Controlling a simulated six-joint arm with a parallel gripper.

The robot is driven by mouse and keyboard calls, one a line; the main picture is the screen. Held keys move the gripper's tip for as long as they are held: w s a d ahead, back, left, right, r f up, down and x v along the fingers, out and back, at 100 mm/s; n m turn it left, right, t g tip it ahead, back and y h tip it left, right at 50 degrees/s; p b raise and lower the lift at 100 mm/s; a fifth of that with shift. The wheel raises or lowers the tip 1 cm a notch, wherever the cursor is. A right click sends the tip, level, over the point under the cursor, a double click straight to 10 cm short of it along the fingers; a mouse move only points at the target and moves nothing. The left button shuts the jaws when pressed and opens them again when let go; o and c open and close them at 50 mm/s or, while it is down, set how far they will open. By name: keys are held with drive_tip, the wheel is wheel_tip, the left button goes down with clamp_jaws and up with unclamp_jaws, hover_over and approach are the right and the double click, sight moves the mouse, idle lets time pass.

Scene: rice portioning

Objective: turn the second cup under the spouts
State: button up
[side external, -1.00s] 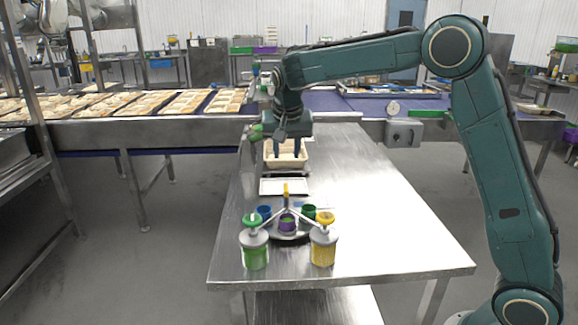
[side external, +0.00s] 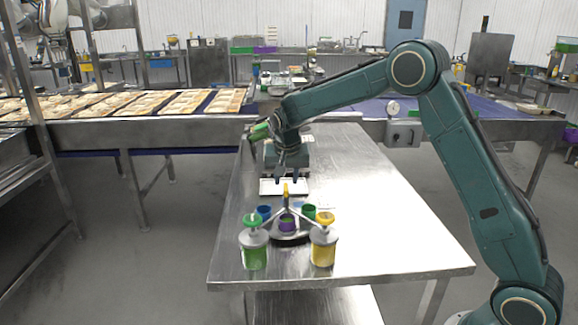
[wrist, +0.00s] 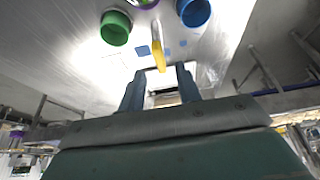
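A small round turntable (side external: 289,238) carries a blue cup (side external: 264,211), a green cup (side external: 309,211) and a purple cup (side external: 287,222). The purple cup is at the front, between the green dispenser (side external: 254,250) and yellow dispenser (side external: 323,248), whose spouts lean inward. An upright yellow handle (side external: 286,190) stands at the turntable's far side. My gripper (side external: 286,181) is open and empty behind the handle, over the white tray. In the wrist view, the yellow handle (wrist: 157,55) lies ahead of my spread fingers (wrist: 160,80), apparently untouched, with the blue cup (wrist: 193,10) and green cup (wrist: 115,27) beyond.
A flat white tray (side external: 268,188) lies behind the turntable. The steel table (side external: 400,245) is clear on the right. A conveyor with filled trays (side external: 170,132) runs along the back left. A scale-like dial device (side external: 402,130) stands at the table's back.

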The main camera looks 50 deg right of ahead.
sight(286, 187)
drive_tip(key=shift+x, duration=1.75)
clamp_jaws()
